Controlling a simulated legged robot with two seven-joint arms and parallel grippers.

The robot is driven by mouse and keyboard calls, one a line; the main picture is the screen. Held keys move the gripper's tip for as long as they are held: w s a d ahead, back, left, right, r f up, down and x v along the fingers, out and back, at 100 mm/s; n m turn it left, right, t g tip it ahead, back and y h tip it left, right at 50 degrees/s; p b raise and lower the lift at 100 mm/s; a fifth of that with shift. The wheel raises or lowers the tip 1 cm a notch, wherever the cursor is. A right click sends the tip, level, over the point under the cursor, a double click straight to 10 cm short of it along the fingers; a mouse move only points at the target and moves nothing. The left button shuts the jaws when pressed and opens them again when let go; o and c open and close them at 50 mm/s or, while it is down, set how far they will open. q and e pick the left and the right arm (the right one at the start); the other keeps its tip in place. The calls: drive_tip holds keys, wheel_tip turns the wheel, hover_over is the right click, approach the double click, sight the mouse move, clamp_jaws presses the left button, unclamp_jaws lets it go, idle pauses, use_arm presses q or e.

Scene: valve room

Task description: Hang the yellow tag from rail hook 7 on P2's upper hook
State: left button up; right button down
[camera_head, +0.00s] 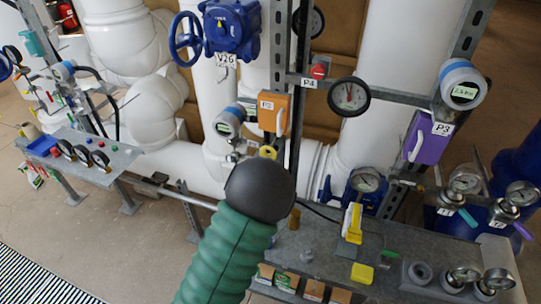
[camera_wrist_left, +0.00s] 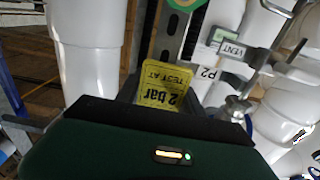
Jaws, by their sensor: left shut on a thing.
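My left gripper (camera_head: 264,168) is in front of P2, its fingers mostly hidden behind my black wrist. It is shut on a yellow tag (camera_wrist_left: 165,84), which reads "2 bar" upside down in the left wrist view. A bit of yellow (camera_head: 268,151) shows just above my wrist in the head view. The P2 label (camera_wrist_left: 209,73) is right of the tag in the wrist view. I cannot make out the upper hook or whether the tag touches it. My right gripper is not in view.
A steel upright (camera_head: 280,50) stands behind P2. A round gauge (camera_head: 349,96) and the purple P3 box (camera_head: 425,138) are to the right. The grey bench (camera_head: 330,250) below carries gauges and yellow items. White pipes fill the background.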

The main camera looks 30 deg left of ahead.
use_arm(q)
drive_tip(key=shift+w, duration=0.15)
idle(0.3)
drive_tip(key=shift+w+a, duration=0.15)
drive_tip(key=shift+w, duration=0.15)
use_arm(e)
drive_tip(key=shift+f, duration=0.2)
use_arm(q)
drive_tip(key=shift+b, duration=0.45)
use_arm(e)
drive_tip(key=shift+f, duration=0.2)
